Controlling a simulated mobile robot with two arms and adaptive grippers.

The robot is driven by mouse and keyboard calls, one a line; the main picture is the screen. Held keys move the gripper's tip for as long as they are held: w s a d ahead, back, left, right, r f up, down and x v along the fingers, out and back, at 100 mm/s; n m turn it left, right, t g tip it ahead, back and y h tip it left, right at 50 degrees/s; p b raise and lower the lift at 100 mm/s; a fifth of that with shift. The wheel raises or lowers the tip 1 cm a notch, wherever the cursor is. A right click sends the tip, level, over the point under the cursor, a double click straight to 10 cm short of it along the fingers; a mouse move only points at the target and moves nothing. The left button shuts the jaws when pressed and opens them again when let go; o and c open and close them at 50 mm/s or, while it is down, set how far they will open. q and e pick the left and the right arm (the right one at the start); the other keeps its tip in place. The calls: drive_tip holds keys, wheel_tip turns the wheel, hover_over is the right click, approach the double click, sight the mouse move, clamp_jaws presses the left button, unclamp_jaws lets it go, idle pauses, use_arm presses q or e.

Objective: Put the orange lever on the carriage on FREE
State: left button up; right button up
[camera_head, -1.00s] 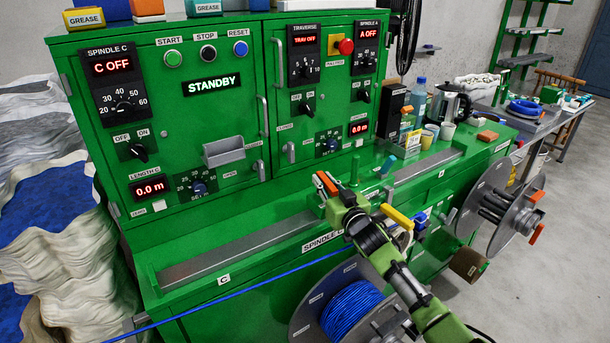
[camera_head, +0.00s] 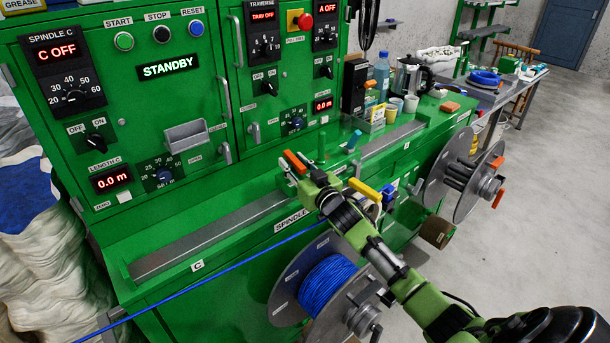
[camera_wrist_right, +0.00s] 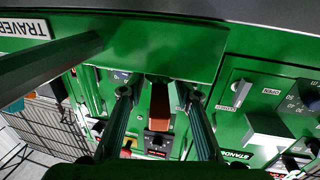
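The orange lever (camera_head: 295,162) stands up from the carriage at the front rail of the green machine. In the right wrist view the lever (camera_wrist_right: 159,105) shows as a dark orange bar between the two fingers of my right gripper (camera_wrist_right: 157,93). The fingers are apart, one on each side of the lever, with visible gaps. In the head view my right gripper (camera_head: 304,179) is right at the lever and hides much of the carriage. I cannot read a FREE label or the lever's setting. My left gripper is not in view.
A yellow handle (camera_head: 365,190) is beside my right arm. The blue cable (camera_head: 205,293) runs left from the blue spool (camera_head: 327,284) below. The steel rail (camera_head: 215,240) is clear to the left. Cups and a kettle (camera_head: 409,76) stand at the right on the machine top.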

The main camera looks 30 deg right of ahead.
sight(303, 174)
drive_tip(key=s, duration=1)
drive_tip(key=shift+s+a, duration=0.15)
drive_tip(key=shift+s, duration=0.2)
